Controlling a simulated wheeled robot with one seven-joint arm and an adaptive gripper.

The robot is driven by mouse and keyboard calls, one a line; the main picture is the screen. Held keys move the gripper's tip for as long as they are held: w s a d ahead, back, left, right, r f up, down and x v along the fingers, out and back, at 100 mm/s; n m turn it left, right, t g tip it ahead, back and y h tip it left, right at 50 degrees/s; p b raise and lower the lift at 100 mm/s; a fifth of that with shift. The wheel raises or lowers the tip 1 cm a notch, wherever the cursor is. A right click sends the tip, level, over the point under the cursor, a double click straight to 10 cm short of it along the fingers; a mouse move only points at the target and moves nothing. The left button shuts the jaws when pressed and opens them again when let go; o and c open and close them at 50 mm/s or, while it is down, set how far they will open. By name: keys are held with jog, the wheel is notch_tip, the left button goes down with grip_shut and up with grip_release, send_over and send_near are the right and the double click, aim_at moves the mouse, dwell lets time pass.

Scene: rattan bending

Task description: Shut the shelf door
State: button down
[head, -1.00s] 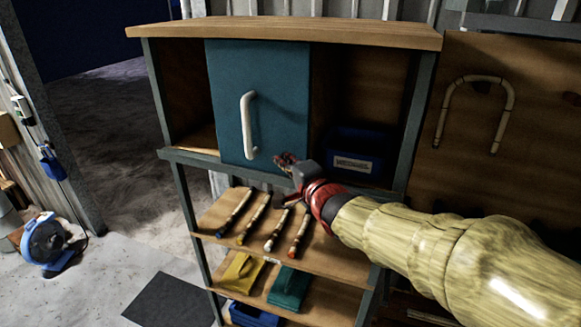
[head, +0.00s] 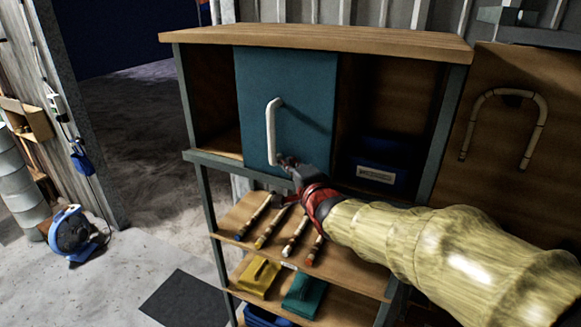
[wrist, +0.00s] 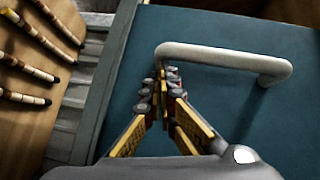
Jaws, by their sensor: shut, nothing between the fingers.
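The teal shelf door (head: 300,90) is a panel at the front of the upper shelf compartment, with open space to its left and right. Its white bar handle (head: 271,130) runs upright in the head view. My gripper (head: 284,161) is at the handle's lower end. In the wrist view, my gripper's fingers (wrist: 162,72) are shut and empty, with the tips close beside one end of the handle (wrist: 225,55). I cannot tell whether they touch it. The door (wrist: 205,110) fills much of that view.
A dark blue bin (head: 378,165) sits in the compartment's right part. Several rattan sticks (head: 295,235) lie on the shelf below, above yellow (head: 258,276) and teal (head: 303,293) blocks. A bent cane (head: 508,95) hangs on a board at right. A blue reel (head: 72,235) stands on the floor.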

jog(key=w+a, duration=0.4)
jog(key=a, duration=0.7)
jog(key=w+a+p, duration=0.1)
jog(key=w+a, duration=0.3)
jog(key=a, duration=0.8)
jog(key=shift+w+a, duration=0.25)
jog(key=shift+a, duration=0.05)
jog(key=shift+d, duration=0.1)
